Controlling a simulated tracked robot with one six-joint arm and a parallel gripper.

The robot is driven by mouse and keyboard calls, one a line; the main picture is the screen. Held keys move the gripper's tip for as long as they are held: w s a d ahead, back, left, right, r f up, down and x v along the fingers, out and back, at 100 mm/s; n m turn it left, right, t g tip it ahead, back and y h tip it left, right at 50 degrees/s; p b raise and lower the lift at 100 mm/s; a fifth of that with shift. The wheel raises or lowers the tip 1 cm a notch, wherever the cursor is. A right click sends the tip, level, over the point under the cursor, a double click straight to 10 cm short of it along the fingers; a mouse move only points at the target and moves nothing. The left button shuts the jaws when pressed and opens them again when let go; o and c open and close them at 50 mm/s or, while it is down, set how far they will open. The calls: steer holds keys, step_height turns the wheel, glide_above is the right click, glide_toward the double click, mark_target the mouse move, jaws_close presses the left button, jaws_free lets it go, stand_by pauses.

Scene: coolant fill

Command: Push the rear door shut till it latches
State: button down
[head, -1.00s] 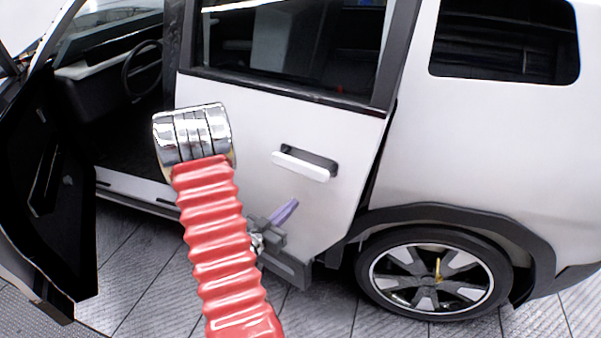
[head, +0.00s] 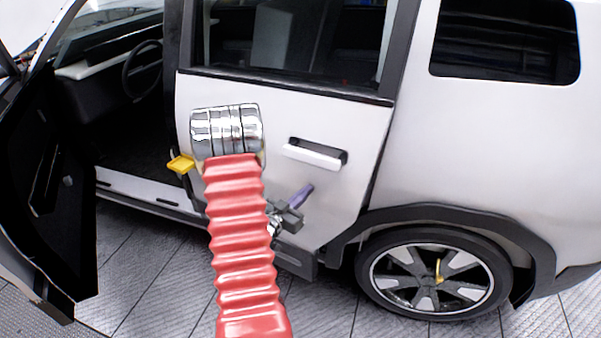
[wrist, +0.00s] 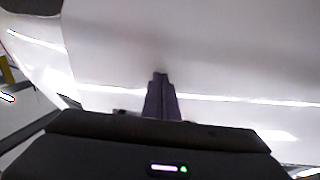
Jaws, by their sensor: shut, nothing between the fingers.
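The white rear door (head: 345,120) stands almost in line with the car's side. A thin dark gap shows along its rear edge, and I cannot tell whether it is latched. Its pale handle (head: 315,155) is near the rear edge. My gripper (head: 309,189) is shut and empty, with its purple fingers pointing at the door's outer face below the handle. In the wrist view the fingertips (wrist: 160,76) are at the white door panel (wrist: 220,60), touching or very close.
The front door (head: 45,180) stands wide open at the left. A yellow piece (head: 181,163) shows beside the rear door's front edge. The rear wheel (head: 435,275) is at the lower right. The tiled floor is clear in front of the car.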

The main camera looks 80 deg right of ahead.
mark_target(315, 183)
steer(key=shift+d, duration=0.2)
steer(key=shift+s+d+n+t, duration=0.15)
steer(key=shift+s+d+t, duration=0.15)
steer(key=shift+d, duration=0.4)
steer(key=shift+s+d+n+t, duration=0.15)
steer(key=shift+s+d+t, duration=0.1)
steer(key=shift+d, duration=0.4)
steer(key=shift+s+d+t+h, duration=0.15)
steer(key=shift+s+d, duration=0.1)
steer(key=shift+d, duration=0.4)
steer(key=shift+s+d+t+h, duration=0.1)
steer(key=shift+s+d+h, duration=0.1)
steer(key=shift+d, duration=0.45)
steer(key=shift+d+n, duration=0.25)
steer(key=shift+n, duration=0.05)
steer(key=shift+s+d, duration=0.1)
steer(key=shift+d, duration=0.05)
steer(key=shift+s+d+n+t, duration=0.2)
steer(key=shift+d+t, duration=0.1)
steer(key=shift+d, duration=0.45)
steer(key=shift+s+d+n+t, duration=0.15)
steer(key=shift+d+t, duration=0.15)
steer(key=shift+d, duration=0.4)
steer(key=shift+d, duration=0.1)
steer(key=shift+s+d+n+t+h, duration=0.15)
steer(key=shift+s+d+t, duration=0.05)
steer(key=shift+d, duration=0.55)
steer(key=shift+s+d+n+t+h, duration=0.1)
steer(key=shift+s+d+t, duration=0.1)
steer(key=shift+d, duration=0.55)
